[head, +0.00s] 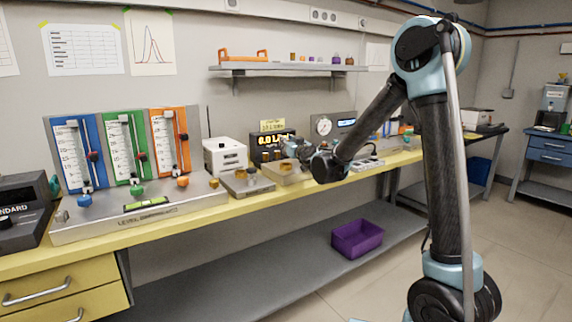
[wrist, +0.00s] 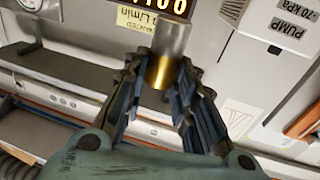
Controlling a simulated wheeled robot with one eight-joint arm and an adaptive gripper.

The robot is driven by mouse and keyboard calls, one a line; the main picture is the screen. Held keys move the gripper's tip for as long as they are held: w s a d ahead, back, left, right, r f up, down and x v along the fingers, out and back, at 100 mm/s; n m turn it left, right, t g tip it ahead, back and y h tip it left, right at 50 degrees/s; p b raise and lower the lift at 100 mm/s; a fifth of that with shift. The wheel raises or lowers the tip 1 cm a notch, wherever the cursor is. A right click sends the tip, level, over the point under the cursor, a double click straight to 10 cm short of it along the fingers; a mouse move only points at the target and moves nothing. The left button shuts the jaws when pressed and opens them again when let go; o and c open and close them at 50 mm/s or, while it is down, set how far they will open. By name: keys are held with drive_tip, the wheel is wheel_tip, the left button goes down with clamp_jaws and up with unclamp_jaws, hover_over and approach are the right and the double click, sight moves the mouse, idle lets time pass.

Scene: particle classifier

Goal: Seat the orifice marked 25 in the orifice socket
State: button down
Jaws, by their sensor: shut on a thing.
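My gripper (wrist: 164,62) is shut on an upright-looking cylinder (wrist: 169,42) in the wrist view, silver on one part and brass on the other. I take it for an orifice; no number on it is readable. In the head view my gripper (head: 300,150) is small, over the bench near a pale block (head: 290,178) with a brass part (head: 286,167) at its top. I cannot tell whether that block is the orifice socket, or whether the brass part belongs to the held piece. A grey tray (head: 247,187) with several small metal pieces lies just left of it.
A white pump box (head: 225,157) and a black meter with a lit display (head: 272,146) stand behind the tray. Three coloured flow tubes on a panel (head: 122,150) stand to the left. A shelf (head: 288,68) hangs above. A purple bin (head: 357,238) sits on the lower shelf.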

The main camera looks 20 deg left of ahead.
drive_tip(key=shift+f, duration=3.45)
drive_tip(key=c, duration=1.3)
unclamp_jaws()
drive_tip(key=shift+f, duration=0.1)
